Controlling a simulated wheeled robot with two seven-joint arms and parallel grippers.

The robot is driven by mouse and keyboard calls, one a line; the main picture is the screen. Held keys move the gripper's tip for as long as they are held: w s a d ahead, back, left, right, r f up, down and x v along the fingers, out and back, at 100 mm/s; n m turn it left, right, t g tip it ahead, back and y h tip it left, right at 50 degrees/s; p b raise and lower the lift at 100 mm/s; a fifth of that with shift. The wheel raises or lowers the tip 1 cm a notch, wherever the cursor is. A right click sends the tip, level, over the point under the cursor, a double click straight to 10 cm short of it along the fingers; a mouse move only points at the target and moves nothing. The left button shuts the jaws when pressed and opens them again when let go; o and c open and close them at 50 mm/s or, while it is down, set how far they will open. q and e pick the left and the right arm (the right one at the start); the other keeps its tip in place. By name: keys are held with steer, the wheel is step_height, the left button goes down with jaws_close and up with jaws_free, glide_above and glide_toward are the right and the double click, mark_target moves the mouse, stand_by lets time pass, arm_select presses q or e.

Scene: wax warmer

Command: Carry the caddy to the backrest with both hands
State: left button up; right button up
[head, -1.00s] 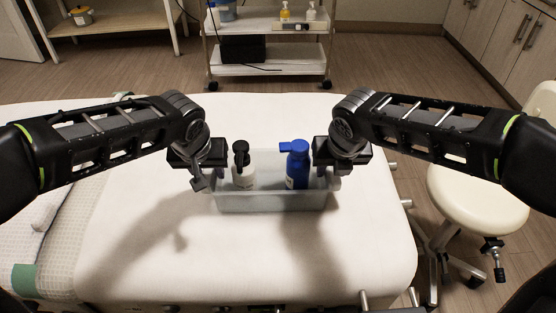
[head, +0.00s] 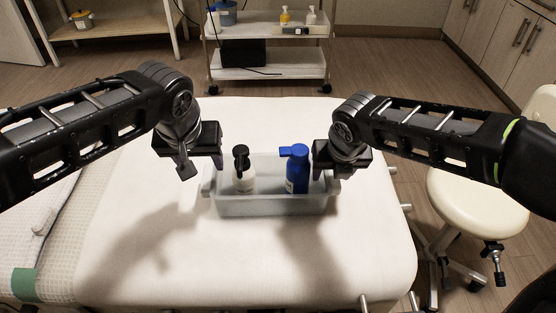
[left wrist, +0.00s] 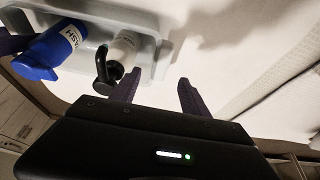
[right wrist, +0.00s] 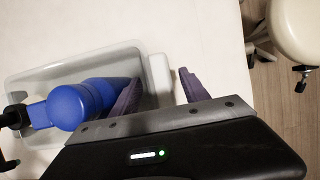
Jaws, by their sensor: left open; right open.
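The caddy (head: 270,207) is a translucent grey tub on the white padded bed. It holds a white bottle with a black pump (head: 243,181) and a blue bottle (head: 297,173), both upright. My left gripper (head: 200,172) is open and empty, above and left of the caddy's left end. In the left wrist view its fingers (left wrist: 158,92) are apart, clear of the caddy's end handle (left wrist: 164,58). My right gripper (head: 333,176) is open at the right end. In the right wrist view its fingers (right wrist: 158,92) lie either side of the pale right handle (right wrist: 160,75); contact is unclear.
The bed (head: 150,250) is clear in front of the caddy. A cream stool (head: 475,205) stands at the right. A white trolley (head: 268,65) with bottles stands behind the bed. A textured pale surface (head: 50,235) lies along the left.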

arm_select(q)
steer(key=v, duration=0.4)
arm_select(e)
steer(key=v, duration=1.2)
stand_by(0.5)
